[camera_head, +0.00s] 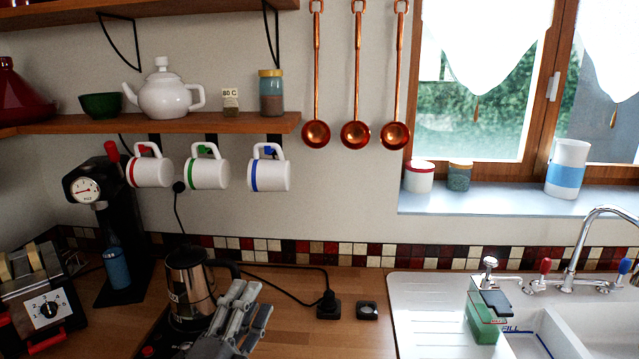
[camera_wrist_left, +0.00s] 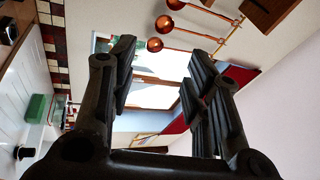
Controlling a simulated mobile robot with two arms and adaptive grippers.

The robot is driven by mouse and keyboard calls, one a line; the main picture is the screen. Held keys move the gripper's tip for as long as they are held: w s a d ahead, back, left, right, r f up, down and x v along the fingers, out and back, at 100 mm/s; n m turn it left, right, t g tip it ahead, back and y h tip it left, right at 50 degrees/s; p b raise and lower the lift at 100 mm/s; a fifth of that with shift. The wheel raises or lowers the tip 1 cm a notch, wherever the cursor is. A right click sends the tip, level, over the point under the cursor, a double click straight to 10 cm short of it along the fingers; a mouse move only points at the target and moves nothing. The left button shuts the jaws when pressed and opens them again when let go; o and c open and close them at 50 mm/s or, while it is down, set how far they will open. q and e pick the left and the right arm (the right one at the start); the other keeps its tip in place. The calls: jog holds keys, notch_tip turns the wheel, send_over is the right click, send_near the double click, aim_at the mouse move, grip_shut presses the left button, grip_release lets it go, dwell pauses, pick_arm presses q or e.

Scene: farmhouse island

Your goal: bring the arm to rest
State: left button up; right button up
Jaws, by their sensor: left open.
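My left gripper (camera_head: 245,308) shows low in the middle of the head view, over the wooden counter (camera_head: 283,335) and just right of a metal kettle (camera_head: 188,285). Its fingers partly overlap the kettle's right side, and I cannot tell whether they touch it. In the left wrist view the two dark fingers (camera_wrist_left: 160,90) stand apart with nothing between them. The window and wall show through the gap. My right gripper is in neither view.
A black machine with a gauge (camera_head: 84,190) and a toaster (camera_head: 45,310) stand at the left. Three mugs (camera_head: 208,172) hang under the shelf (camera_head: 240,124). The sink (camera_head: 570,330) is at the right, with a green container (camera_head: 483,322) at its edge. The counter between kettle and sink is mostly clear.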

pick_arm(q)
jog(key=s+a+f+n+g+y, duration=0.4)
jog(key=f+n, duration=0.2)
jog(key=f, duration=0.3)
jog(key=s+a+f+n+g+y, duration=0.35)
jog(key=f+n, duration=0.25)
jog(key=f, duration=0.3)
jog(key=s+a+f+n+g+h, duration=0.1)
jog(key=s+f+n+g, duration=0.2)
jog(key=s+f+g, duration=0.5)
jog(key=s+f+n+g, duration=0.1)
jog(key=s+f+n, duration=0.3)
jog(key=s, duration=0.9)
notch_tip(320, 180, down, 31)
jog(key=s+m+g+b, duration=0.1)
jog(key=g+b, duration=0.1)
jog(key=b, duration=0.3)
jog(key=s+a+f+b, duration=0.1)
jog(key=s+f+b, duration=0.1)
jog(key=s+f, duration=0.6)
jog(key=s+a+f+b, duration=0.2)
jog(key=s+f, duration=0.6)
jog(key=f, duration=0.5)
jog(key=shift+s+g+b, duration=0.35)
jog(key=shift+s+b, duration=0.05)
jog(key=shift+b, duration=0.1)
